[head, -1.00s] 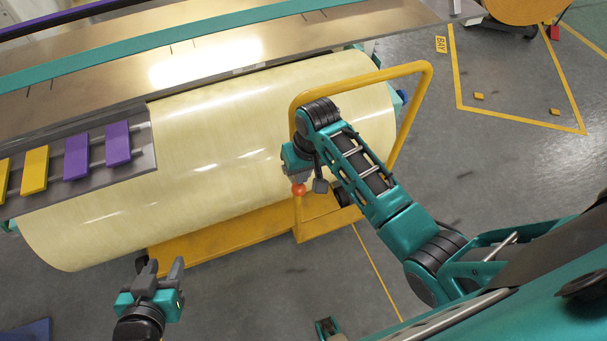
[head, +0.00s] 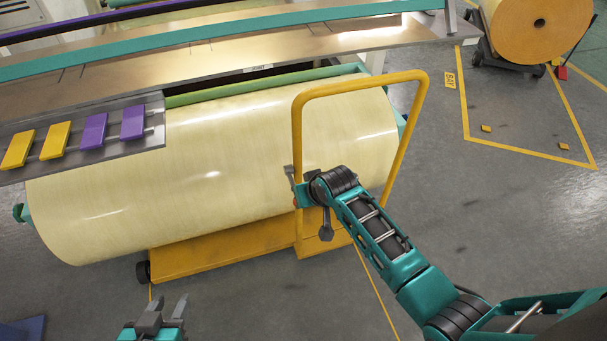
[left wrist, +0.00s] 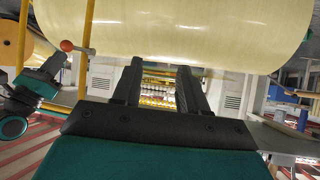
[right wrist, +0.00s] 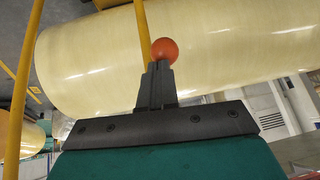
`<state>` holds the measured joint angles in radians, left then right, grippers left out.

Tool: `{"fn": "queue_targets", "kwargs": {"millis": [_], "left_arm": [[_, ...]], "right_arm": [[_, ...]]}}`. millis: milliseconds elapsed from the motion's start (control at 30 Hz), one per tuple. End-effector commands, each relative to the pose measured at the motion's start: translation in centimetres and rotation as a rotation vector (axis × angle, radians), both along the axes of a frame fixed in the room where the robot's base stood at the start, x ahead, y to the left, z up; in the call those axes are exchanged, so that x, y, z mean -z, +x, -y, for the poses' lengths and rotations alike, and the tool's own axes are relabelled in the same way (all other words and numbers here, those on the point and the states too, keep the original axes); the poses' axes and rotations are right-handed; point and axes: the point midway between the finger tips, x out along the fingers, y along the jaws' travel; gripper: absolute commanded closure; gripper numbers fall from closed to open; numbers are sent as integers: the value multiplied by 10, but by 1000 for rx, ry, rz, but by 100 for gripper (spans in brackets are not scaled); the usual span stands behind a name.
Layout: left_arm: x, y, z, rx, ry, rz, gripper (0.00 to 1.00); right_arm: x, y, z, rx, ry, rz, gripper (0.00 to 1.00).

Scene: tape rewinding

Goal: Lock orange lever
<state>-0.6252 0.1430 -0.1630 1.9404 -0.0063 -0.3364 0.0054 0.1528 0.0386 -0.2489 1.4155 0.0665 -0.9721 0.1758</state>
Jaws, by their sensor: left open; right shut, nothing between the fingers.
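The orange lever's round knob (right wrist: 165,51) stands just past my right fingertips in the right wrist view, in front of the cream roll. I cannot tell whether they touch. The knob also shows in the left wrist view (left wrist: 67,45), close to my right gripper. In the head view it is mostly hidden by my right wrist, which is beside the yellow cart frame. My right gripper (right wrist: 158,68) is shut and empty. My left gripper (head: 167,305) is open and empty at the bottom of the head view, apart from the cart.
The large cream roll (head: 235,150) rests on a yellow cart (head: 225,245) with an upright yellow hoop handle (head: 362,80). Purple and yellow pads (head: 93,131) sit on a machine shelf above. Open floor (head: 480,250) lies to the right; a brown roll (head: 545,30) stands far back.

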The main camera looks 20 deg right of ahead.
Motion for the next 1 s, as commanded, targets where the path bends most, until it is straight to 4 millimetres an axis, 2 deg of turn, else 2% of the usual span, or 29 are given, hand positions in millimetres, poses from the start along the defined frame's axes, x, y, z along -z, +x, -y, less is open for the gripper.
{"fn": "queue_targets", "kwargs": {"millis": [33, 333, 567, 1000], "left_arm": [[7, 0, 0, 0, 0, 0, 57], [40, -1, 4, 4, -8, -18, 57], [36, 9, 18, 22, -35, -1, 57], [35, 12, 24, 37, -43, 5, 57]], "right_arm": [[12, -4, 0, 0, 1, 43, 100], [51, -10, 0, 1, 12, 311, 100], [69, -9, 0, 1, 17, 463, 100], [80, -6, 0, 1, 17, 456, 100]]}}
